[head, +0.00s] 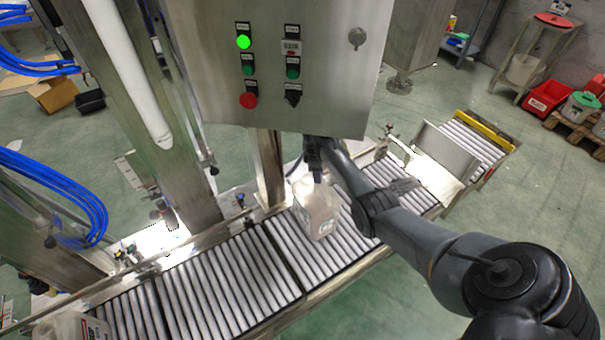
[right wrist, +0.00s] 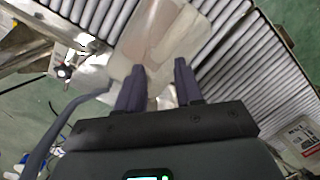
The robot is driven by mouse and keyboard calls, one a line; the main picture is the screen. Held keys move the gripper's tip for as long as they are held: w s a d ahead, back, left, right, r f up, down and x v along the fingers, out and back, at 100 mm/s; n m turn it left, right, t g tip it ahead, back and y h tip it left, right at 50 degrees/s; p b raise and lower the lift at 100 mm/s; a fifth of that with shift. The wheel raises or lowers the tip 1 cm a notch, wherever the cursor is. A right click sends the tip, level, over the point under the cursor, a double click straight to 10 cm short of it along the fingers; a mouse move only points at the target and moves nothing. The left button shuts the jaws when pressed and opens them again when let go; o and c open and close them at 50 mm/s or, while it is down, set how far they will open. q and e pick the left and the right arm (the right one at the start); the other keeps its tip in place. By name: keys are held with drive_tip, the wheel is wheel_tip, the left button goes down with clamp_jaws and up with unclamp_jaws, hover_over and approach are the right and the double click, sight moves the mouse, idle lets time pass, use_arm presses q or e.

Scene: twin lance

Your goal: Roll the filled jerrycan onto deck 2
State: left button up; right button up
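A pale, translucent jerrycan (head: 318,210) stands on the roller conveyor below the control box in the head view. My right gripper (head: 314,168) is at the top of this jerrycan, pointing down. In the right wrist view the two fingers (right wrist: 158,72) stand apart, with the pale top of the jerrycan (right wrist: 155,38) between and beyond them. Whether they press on it I cannot tell. The roller deck (head: 225,285) runs from lower left to upper right in separate sections. My left gripper is not in view.
A steel control box (head: 285,100) with a lit green lamp hangs above the conveyor. Another jerrycan (head: 72,328) is at the lower left. A flat plate (head: 445,150) crosses the rollers before the yellow end bar (head: 486,130). The rollers left of the middle jerrycan are clear.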

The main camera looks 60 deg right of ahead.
drive_tip(key=w+r+t+b, duration=0.1)
drive_tip(key=w+r+b, duration=0.1)
drive_tip(key=w, duration=0.3)
use_arm(q)
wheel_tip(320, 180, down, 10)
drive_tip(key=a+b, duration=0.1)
drive_tip(key=b, duration=0.5)
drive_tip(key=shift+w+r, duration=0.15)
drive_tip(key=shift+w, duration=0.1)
use_arm(e)
wheel_tip(320, 180, down, 10)
drive_tip(key=shift+d+f, duration=0.15)
drive_tip(key=shift+f, duration=0.1)
clamp_jaws()
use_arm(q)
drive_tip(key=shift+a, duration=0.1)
